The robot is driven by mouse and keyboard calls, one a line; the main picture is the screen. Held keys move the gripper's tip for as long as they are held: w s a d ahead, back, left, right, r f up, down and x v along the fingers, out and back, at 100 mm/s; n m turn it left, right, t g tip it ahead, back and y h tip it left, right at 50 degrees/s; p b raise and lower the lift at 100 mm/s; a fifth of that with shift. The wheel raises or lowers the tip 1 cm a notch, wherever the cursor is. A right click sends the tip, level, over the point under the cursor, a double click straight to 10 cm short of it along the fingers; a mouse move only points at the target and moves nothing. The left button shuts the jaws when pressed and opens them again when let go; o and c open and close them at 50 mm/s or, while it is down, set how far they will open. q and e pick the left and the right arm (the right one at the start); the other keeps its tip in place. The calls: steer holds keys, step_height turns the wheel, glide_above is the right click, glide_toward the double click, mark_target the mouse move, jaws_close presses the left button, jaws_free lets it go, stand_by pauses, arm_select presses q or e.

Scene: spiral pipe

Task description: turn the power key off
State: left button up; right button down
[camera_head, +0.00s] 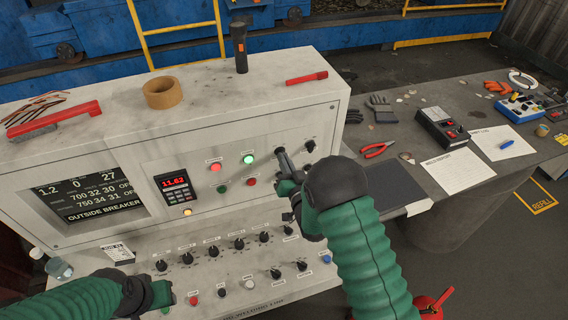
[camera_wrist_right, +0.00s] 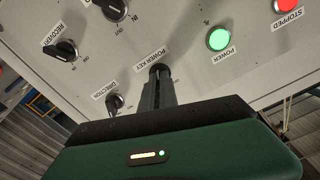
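The power key (camera_wrist_right: 159,69) is a small dark switch under its "POWER KEY" label in the right wrist view. The narrow fingers of my right gripper (camera_wrist_right: 158,92) are close together at it and look shut on it, hiding most of it. In the head view, my right gripper (camera_head: 286,168) reaches the upright panel of the white console, and the key is hidden behind the fingers. The green POWER light (camera_wrist_right: 219,39) is lit next to the key. My left gripper (camera_head: 160,293) hangs low over the console's left front; its fingers are too unclear to tell.
The console (camera_head: 120,126) has a dark screen (camera_head: 88,197), a red numeric display (camera_head: 175,185) and several knobs on its lower ledge. A black knob (camera_head: 310,146) sits right of the gripper. A grey table (camera_head: 450,110) with gloves, pliers and papers stands on the right.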

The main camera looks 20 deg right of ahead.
steer(key=shift+a+n+b, duration=0.1)
steer(key=shift+n+b, duration=3.75)
steer(key=shift+n, duration=1.15)
steer(key=c, duration=1.6)
jaws_free()
steer(key=shift+c, duration=0.2)
